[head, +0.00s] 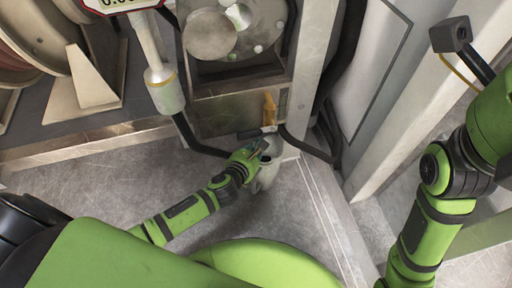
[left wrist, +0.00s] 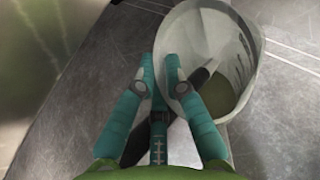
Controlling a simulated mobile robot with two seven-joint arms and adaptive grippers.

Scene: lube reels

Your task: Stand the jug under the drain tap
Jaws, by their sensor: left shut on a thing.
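The pale grey jug (head: 267,176) is low beside the front of the cabinet, below the orange-yellow drain tap (head: 270,108) in the head view. My left gripper (head: 258,149) is at the jug's upper side and partly covers it. The jug's open mouth (left wrist: 218,50) faces the camera. I cannot tell if its base touches the floor or if its mouth is exactly under the tap outlet.
The metal cabinet (head: 225,115) stands behind the jug. Black hoses (head: 310,151) run low on both sides of the tap. A dispensing handle with a display (head: 160,80) hangs at left. Bare grey floor (head: 120,180) lies in front, and a white post (head: 400,120) stands at right.

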